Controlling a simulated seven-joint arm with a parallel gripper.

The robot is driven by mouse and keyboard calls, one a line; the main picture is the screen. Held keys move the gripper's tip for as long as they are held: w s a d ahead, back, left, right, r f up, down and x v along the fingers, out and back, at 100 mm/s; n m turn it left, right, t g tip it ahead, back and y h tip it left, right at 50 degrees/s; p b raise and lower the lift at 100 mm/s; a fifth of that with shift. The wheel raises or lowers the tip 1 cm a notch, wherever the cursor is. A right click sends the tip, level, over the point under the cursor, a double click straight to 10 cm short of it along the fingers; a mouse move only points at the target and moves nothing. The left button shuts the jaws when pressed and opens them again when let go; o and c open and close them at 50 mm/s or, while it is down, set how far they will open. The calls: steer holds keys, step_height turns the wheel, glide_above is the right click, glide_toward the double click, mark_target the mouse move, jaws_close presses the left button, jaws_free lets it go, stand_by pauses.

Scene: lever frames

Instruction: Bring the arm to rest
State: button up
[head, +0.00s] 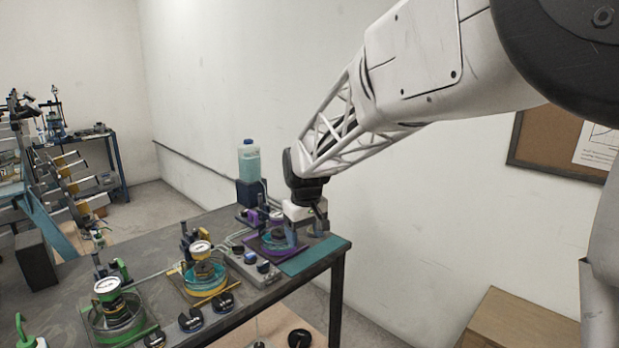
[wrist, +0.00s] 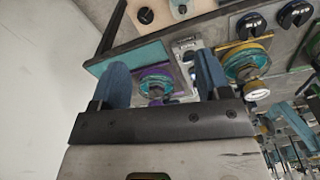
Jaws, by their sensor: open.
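My gripper (head: 308,222) points down over the right end of the dark bench (head: 60,318), by the purple station (head: 262,246). In the wrist view my gripper (wrist: 161,68) shows two blue fingers spread wide apart. The purple station with its teal disc (wrist: 156,82) shows between them, and nothing is held. The gripper partly hides the purple station in the head view. I cannot tell how far the fingertips are from it.
A yellow station (head: 203,272) with a gauge and a green station (head: 115,310) stand left along the bench. A bottle of teal liquid (head: 249,160) stands behind the purple station. A teal mat (head: 314,255) covers the bench's right end. A wooden box (head: 525,322) stands right.

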steer(key=s+d+m, duration=0.2)
steer(key=s+d, duration=0.4)
steer(key=s, duration=0.6)
steer(key=s+d+m+t, duration=0.1)
steer(key=s+d+m, duration=0.1)
steer(key=s+d, duration=0.5)
steer(key=s+d+m, duration=0.2)
steer(key=s+d, duration=0.4)
steer(key=s, duration=1.2)
steer(key=shift+d+r+m+t, duration=0.15)
steer(key=shift+d+m+t, duration=0.15)
steer(key=shift+m+t, duration=0.1)
steer(key=shift+s, duration=0.1)
